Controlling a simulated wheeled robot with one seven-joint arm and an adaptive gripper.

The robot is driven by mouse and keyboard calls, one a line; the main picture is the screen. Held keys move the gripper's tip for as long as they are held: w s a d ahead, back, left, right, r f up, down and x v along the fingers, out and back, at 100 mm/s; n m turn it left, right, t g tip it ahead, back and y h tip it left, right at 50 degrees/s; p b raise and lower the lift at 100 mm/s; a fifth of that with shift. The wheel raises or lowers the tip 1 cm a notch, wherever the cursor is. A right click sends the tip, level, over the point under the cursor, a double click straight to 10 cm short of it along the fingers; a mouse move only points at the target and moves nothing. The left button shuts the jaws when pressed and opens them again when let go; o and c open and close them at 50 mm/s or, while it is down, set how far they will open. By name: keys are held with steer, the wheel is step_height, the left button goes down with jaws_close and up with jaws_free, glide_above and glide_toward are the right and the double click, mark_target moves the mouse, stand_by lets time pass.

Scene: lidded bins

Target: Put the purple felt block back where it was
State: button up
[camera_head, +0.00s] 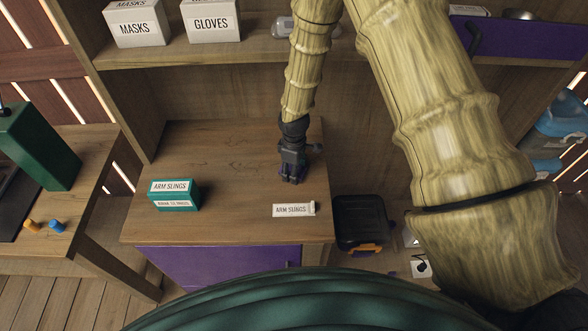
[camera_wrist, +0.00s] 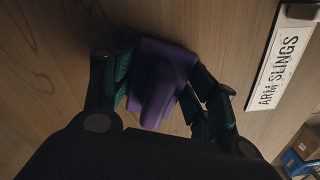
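The purple felt block (camera_wrist: 163,75) is between the two dark green fingers of my gripper (camera_wrist: 158,92) in the wrist view. The fingers meet it on both sides and look shut on it. In the head view my gripper (camera_head: 291,178) points down at the wooden counter top, towards its back right part. Only small bits of purple show around the fingertips there. The block is at or just above the counter; I cannot tell whether it touches.
A green arm slings box (camera_head: 174,195) stands on the counter's left. A white arm slings label (camera_head: 293,210) is at the front right and also shows in the wrist view (camera_wrist: 280,70). A purple drawer front (camera_head: 215,270) is below. A shelf above holds masks (camera_head: 138,24) and gloves (camera_head: 211,21) boxes.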

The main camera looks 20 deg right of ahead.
steer(key=shift+f, duration=0.25)
steer(key=shift+r, duration=0.2)
steer(key=shift+w+r, duration=0.15)
steer(key=shift+r, duration=0.3)
steer(key=shift+r+b, duration=1.75)
steer(key=shift+r, duration=4.1)
